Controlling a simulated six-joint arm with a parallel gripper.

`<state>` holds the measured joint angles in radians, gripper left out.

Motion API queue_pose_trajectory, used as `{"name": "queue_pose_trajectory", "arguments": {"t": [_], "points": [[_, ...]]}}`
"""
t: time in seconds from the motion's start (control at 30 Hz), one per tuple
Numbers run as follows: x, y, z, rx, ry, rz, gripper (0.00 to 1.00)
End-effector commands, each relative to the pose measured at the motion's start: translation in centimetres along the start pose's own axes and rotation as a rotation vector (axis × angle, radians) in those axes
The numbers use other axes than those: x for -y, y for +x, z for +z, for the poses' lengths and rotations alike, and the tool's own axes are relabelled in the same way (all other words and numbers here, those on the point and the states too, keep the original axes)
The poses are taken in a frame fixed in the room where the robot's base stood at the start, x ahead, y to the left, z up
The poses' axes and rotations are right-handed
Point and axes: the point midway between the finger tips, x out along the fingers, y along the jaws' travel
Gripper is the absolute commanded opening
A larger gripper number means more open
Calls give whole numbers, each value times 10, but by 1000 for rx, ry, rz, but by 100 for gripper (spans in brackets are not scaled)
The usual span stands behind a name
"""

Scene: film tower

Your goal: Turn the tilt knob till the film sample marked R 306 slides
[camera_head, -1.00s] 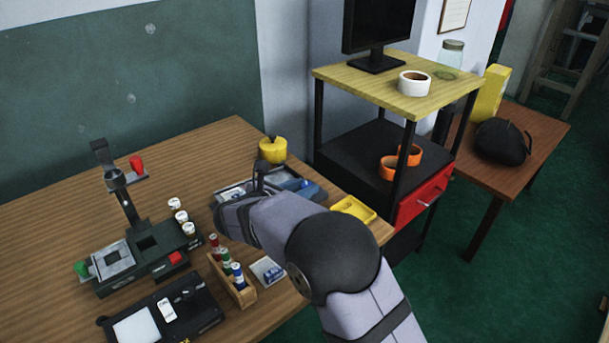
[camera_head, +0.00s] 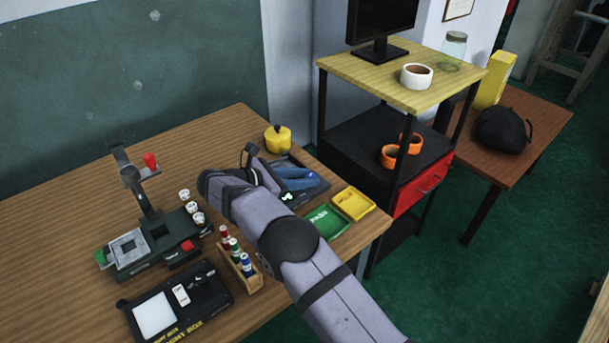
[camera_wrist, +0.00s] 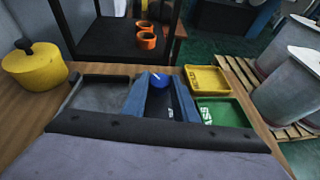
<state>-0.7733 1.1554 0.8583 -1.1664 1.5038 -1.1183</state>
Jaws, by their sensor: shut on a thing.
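In the wrist view, my gripper (camera_wrist: 160,84) has its two blue fingers on either side of a round blue knob (camera_wrist: 158,77) with a white mark, and is shut on it. Behind the knob is a dark tilt device; a grey, dark-edged tray (camera_wrist: 102,95) lies to its left. Small white lettering between the fingers is too small to read. In the head view, my gripper's blue fingers (camera_head: 296,178) show beyond my wrist, over the dark device (camera_head: 315,192); green lit marks (camera_head: 287,197) show on it. My arm hides part of the device. I cannot make out a sample marked R 306.
A green tray (camera_head: 325,221) and a yellow tray (camera_head: 354,204) lie to the right. A yellow pot (camera_head: 278,138) stands behind. At left are a dark stand (camera_head: 150,238), a rack of vials (camera_head: 243,269) and a light box (camera_head: 180,306). A black shelf (camera_head: 370,150) stands beyond the table.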

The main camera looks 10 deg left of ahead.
Motion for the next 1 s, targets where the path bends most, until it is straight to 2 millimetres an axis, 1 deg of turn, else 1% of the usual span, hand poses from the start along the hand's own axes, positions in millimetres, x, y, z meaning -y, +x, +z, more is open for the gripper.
{"name": "queue_pose_trajectory", "arguments": {"t": [0.6,0.63,0.7,1.0], "points": [[0,1,1,2,9,-23,4],[0,1,1,3,9,-23,28],[0,1,1,2,9,-22,45],[0,0,0,1,9,-21,45]]}}
